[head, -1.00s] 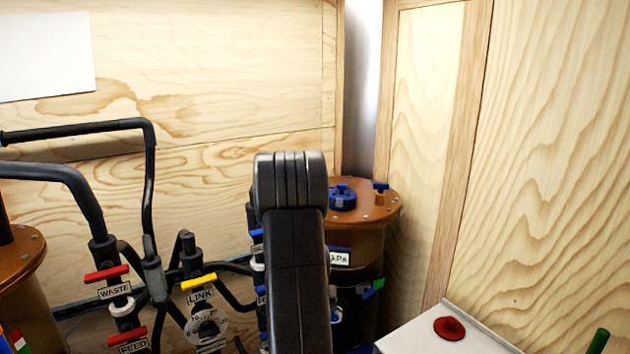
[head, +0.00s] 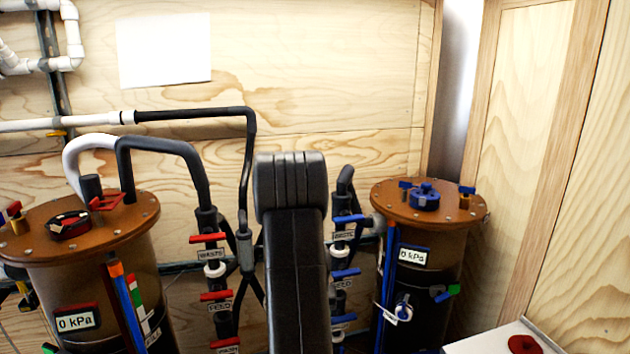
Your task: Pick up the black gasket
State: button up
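I cannot make out a black gasket in the head view. My own dark arm stands upright in the middle and hides part of the pipework behind it. My gripper does not show, so I cannot see its fingers or whether it holds anything.
A brown-lidded filter tank (head: 97,285) with a red cap stands at left, another (head: 425,240) with a blue cap at right. Black pipes (head: 207,190) with red-handled valves (head: 208,239) run between them. A white surface (head: 490,342) with a red disc (head: 524,344) is at lower right.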

aim_at(57, 228)
jog(key=j+u, duration=0.15)
jog(key=u, duration=0.6)
jog(key=k, duration=0.05)
